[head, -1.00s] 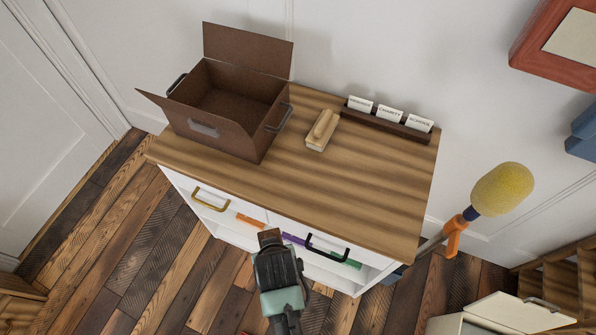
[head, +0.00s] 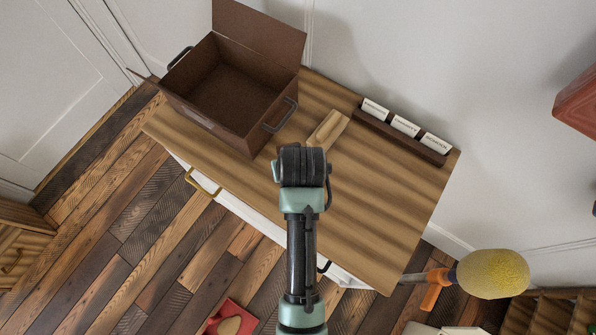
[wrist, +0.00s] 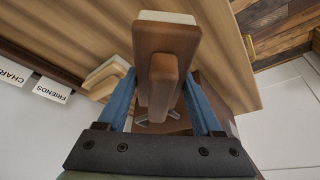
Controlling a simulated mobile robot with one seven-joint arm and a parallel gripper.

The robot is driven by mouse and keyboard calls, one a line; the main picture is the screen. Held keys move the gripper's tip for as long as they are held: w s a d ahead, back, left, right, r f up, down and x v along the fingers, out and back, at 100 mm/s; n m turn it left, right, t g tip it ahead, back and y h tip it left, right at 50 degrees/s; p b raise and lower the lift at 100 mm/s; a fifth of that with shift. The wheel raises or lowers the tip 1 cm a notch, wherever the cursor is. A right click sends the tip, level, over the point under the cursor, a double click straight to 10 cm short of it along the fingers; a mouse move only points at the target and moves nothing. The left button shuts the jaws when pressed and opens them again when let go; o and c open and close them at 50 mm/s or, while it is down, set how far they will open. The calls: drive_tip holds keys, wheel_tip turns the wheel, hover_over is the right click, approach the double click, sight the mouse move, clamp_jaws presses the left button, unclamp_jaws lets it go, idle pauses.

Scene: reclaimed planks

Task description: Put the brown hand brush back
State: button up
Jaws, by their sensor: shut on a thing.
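My gripper (wrist: 160,92) is shut on the brown hand brush (wrist: 165,42), its blue fingers on either side of the handle. The brush has a dark wooden body, and a strip of pale bristles shows at its far end. In the head view my wrist (head: 303,168) is over the front part of the cabinet top (head: 375,195) and hides the brush and the fingers. A pale wooden brush (head: 328,128) lies on the cabinet top, just beyond my wrist; it also shows in the wrist view (wrist: 104,76), partly behind a finger.
An open brown box (head: 215,125) with handles stands on the cabinet's left part. A rack (head: 400,135) with three labelled cards stands along the back edge. The top's right part is clear. A yellow-headed duster (head: 492,273) sticks out at the right.

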drive_tip(key=f, duration=0.3)
drive_tip(key=shift+s+a, duration=0.1)
drive_tip(key=shift+s, duration=0.1)
drive_tip(key=shift+f, duration=2.35)
drive_tip(key=shift+w+f, duration=0.1)
drive_tip(key=o, duration=1.4)
drive_tip(key=shift+o, duration=0.2)
